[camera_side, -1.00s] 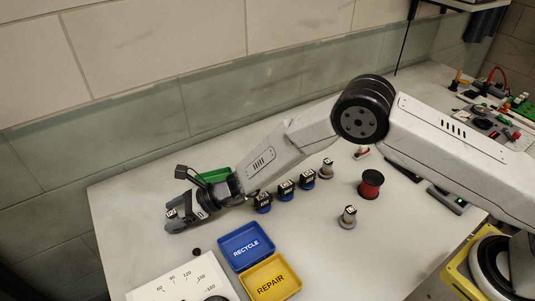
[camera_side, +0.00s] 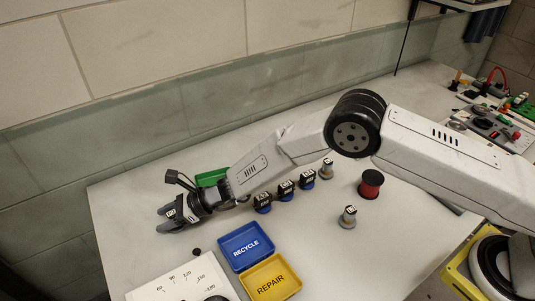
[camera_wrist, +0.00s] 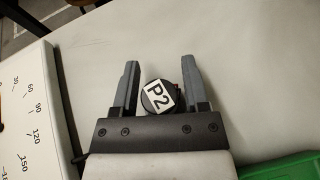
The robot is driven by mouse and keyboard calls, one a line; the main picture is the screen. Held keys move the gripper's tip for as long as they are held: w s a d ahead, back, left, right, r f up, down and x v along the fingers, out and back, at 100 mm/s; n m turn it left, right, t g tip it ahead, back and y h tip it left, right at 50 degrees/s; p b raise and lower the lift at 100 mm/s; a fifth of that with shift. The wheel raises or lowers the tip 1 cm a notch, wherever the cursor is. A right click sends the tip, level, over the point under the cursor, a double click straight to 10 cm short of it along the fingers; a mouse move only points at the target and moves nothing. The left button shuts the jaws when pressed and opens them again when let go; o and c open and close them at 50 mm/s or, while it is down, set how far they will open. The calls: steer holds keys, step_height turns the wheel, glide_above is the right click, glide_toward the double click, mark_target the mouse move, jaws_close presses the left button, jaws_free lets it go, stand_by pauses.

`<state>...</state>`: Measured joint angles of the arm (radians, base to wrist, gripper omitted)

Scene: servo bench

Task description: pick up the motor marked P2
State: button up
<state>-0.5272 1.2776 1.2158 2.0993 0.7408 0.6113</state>
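The motor marked P2 (camera_wrist: 158,97) stands between my gripper's fingers in the wrist view, its white label facing up. In the side view my gripper (camera_side: 174,217) is low over the far left of the bench. A white label shows between its fingers there, and the rest of that motor is mostly hidden.
Several other motors (camera_side: 286,190) stand in a row right of my gripper; one (camera_side: 348,217) stands apart near a red spool (camera_side: 371,184). A blue RECYCLE tray (camera_side: 231,259), a yellow REPAIR tray (camera_side: 293,288), a green tray (camera_side: 210,177) and a dial board (camera_wrist: 17,72) are nearby.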

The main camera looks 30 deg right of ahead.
jaws_close()
steer(key=shift+r, duration=0.15)
steer(key=shift+r, duration=1.1)
steer(key=s+d+r, duration=0.7)
steer(key=s+r, duration=0.3)
steer(key=s, duration=0.1)
steer(key=shift+s+d+r, duration=0.3)
steer(key=shift+s+d, duration=0.05)
steer(key=shift+d, duration=0.05)
